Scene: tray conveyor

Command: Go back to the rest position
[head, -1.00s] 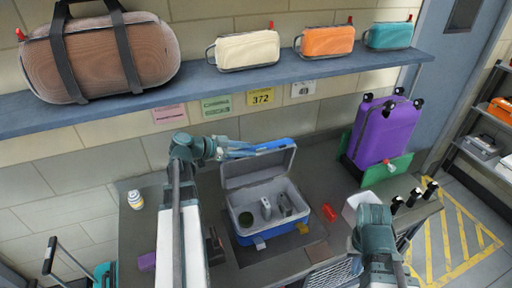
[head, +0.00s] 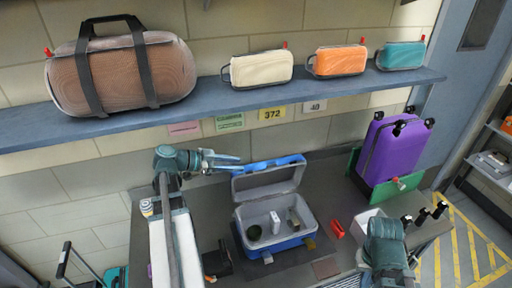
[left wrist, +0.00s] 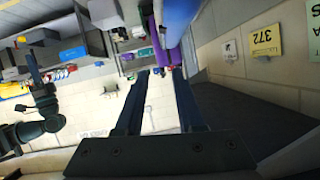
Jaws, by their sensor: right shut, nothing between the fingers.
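My left gripper (head: 228,162) is level, left of the raised lid of the open blue case (head: 287,243), pointing right. Its fingers are apart and empty in the left wrist view (left wrist: 160,72). My right arm (head: 388,245) stands at the lower right of the head view, and its fingers are hidden there. In the left wrist view a dark arm with a thin gripper (left wrist: 20,107) shows at the left; it is shut and empty.
The case stands on the dark table with small items inside. A red item (head: 337,229) and a white box (head: 367,222) lie to its right. A purple suitcase (head: 393,150) stands behind. A blue shelf (head: 205,108) with bags runs above. A bottle (head: 148,208) is beside my left arm.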

